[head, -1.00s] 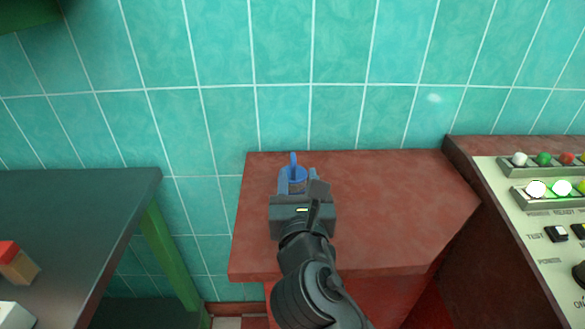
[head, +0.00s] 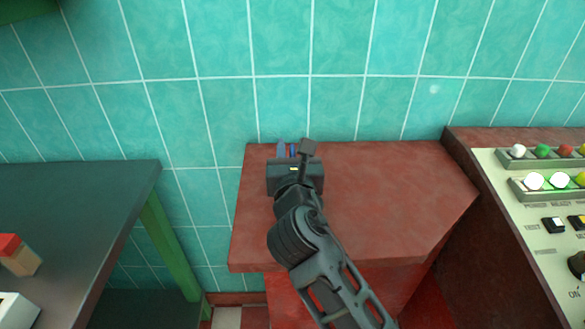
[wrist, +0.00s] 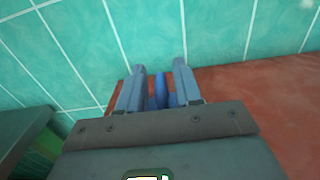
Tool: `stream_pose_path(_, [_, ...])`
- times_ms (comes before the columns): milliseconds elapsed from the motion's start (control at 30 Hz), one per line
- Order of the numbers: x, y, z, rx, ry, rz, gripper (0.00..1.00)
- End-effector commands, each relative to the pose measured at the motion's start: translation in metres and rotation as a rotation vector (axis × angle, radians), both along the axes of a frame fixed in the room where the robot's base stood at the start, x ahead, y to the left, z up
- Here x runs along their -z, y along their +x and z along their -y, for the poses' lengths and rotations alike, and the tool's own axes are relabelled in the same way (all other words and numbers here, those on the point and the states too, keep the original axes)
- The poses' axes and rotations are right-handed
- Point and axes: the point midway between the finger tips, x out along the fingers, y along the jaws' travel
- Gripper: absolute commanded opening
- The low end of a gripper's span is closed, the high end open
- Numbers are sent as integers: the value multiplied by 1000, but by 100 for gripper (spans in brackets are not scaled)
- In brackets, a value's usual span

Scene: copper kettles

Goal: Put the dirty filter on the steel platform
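A blue round piece with an upright blue handle, which I take for the dirty filter, is at the back left of a red-brown counter (head: 380,205). In the head view my gripper (head: 292,150) hides most of it; only a blue sliver shows between the fingers. In the wrist view the blue handle (wrist: 160,92) stands between the two grey-blue fingers of my gripper (wrist: 160,80), with a gap visible on each side. The fingers look open around it. Its lower part is hidden behind my gripper. I cannot identify a steel platform in these frames.
A teal tiled wall stands close behind the counter. A dark table (head: 80,210) with a green leg is at left, holding a red-topped block (head: 20,255). A control panel (head: 540,215) with lamps and switches is at right. The counter's middle and right are clear.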

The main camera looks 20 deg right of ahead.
Motion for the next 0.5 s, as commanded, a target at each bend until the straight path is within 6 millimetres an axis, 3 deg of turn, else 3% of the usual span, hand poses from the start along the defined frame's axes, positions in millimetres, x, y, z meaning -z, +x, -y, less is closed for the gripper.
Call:
stream_pose_path(333, [0,0,0,0,0,0,0])
stream_pose_path(500, [0,0,0,0,0,0,0])
